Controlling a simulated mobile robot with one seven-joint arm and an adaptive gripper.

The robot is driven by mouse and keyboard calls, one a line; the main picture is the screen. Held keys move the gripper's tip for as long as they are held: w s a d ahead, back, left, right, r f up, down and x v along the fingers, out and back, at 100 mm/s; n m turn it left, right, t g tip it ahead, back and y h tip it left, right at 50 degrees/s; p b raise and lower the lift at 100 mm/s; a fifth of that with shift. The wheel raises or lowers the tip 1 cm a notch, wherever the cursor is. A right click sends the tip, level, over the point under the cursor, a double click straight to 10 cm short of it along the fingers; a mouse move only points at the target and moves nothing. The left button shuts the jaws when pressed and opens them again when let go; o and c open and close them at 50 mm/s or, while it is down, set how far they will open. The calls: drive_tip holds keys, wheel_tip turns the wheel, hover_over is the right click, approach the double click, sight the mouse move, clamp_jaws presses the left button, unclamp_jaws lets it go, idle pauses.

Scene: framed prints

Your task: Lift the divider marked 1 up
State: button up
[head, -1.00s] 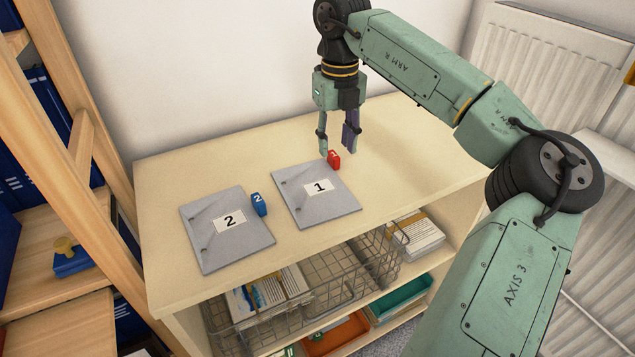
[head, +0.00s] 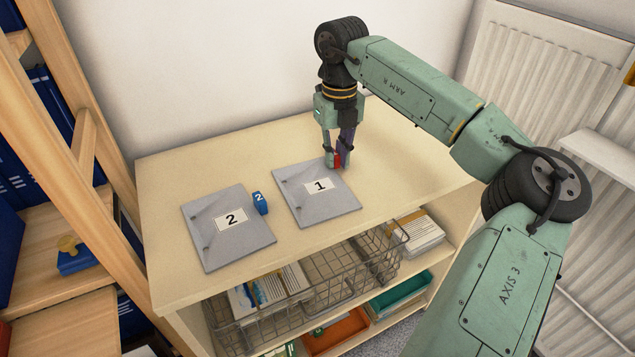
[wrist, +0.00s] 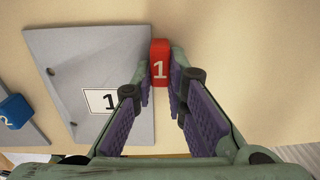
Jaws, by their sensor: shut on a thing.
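The divider marked 1 (head: 301,204) is a grey sheet lying flat on the shelf top, with a white label reading 1. Its red tab (head: 338,159), also marked 1, sticks out at its right edge; the tab shows clearly in the wrist view (wrist: 160,62). My gripper (head: 336,164) points down over that edge, its fingers shut on the red tab, one on each side. In the wrist view the fingertips (wrist: 161,66) flank the tab, and the sheet (wrist: 110,60) lies to the left. The fingers hide part of the tab in the head view.
The grey divider marked 2 (head: 212,242), with a blue tab (head: 260,203), lies flat to the left. A wire basket (head: 340,268) and papers sit on the shelf below. A wooden rack (head: 75,130) stands at left. The back right of the top is clear.

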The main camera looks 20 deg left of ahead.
clamp_jaws()
drive_tip(key=shift+r, duration=0.15)
drive_tip(key=shift+r, duration=0.3)
drive_tip(key=r, duration=0.1)
drive_tip(key=r+b, duration=0.1)
drive_tip(key=shift+s+d+r, duration=0.1)
drive_tip(key=shift+s+r, duration=0.15)
drive_tip(key=shift+r, duration=0.05)
drive_tip(key=s+d+b, duration=0.1)
drive_tip(key=s, duration=0.4)
drive_tip(key=s+d+r+b, duration=0.1)
drive_tip(key=s, duration=0.4)
drive_tip(key=s+d+b, duration=0.1)
drive_tip(key=s, duration=0.4)
drive_tip(key=shift+r+b, duration=0.25)
drive_tip(key=shift+b, duration=0.1)
drive_tip(key=shift+s, duration=0.1)
drive_tip(key=shift+r, duration=0.15)
drive_tip(key=shift+r+p, duration=2.2)
drive_tip(key=shift+r, duration=0.7)
